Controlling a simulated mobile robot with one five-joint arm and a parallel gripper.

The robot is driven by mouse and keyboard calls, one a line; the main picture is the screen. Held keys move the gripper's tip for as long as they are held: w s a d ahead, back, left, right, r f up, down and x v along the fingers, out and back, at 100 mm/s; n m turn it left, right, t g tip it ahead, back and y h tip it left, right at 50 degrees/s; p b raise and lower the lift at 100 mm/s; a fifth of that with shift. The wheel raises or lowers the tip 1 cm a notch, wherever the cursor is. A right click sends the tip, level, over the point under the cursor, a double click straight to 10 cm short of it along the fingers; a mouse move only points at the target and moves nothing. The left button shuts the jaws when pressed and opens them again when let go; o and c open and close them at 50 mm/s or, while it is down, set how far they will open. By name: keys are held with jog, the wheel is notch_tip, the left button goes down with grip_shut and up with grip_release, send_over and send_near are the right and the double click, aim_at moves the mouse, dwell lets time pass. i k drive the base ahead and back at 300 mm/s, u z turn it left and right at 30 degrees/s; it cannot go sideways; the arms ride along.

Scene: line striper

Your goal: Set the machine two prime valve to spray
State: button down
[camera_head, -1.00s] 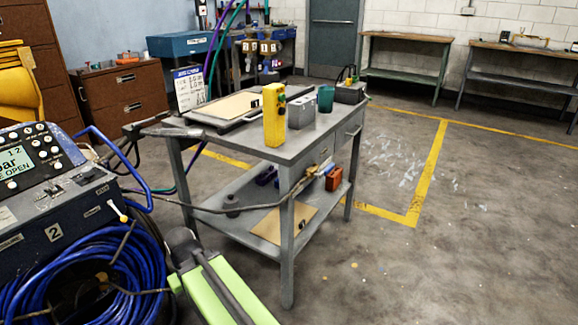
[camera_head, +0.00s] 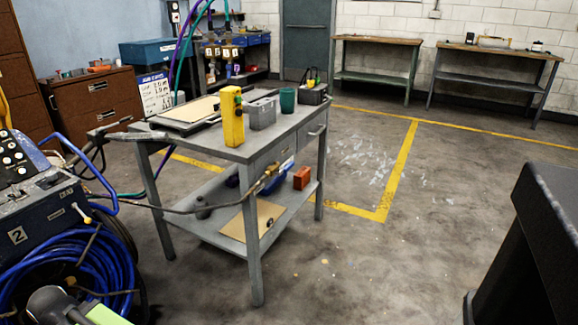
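Machine two (camera_head: 40,208), a dark box with a white "2" on its side, stands at the left edge and is partly cut off. A small pale lever with a yellowish tip (camera_head: 82,213) sits on its side, slanting down to the right; it looks like the prime valve. Its setting marks are too small to read. The control panel (camera_head: 14,160) with several knobs is cut off by the left edge. My gripper is not clearly in view. A lime-green and grey part (camera_head: 95,314), possibly my arm, shows at the bottom left.
Coiled blue hose (camera_head: 75,265) hangs below the machine. A grey cart (camera_head: 255,225) stands to its right, bearing a yellow control box (camera_head: 232,117). A large black object (camera_head: 535,240) fills the right edge. Floor between cart and black object is clear.

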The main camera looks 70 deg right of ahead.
aim_at(291, 164)
jog(key=u, duration=0.05)
jog(key=k, duration=1.45)
jog(key=z, duration=0.75)
jog(key=i, duration=1)
jog(key=u, duration=0.1)
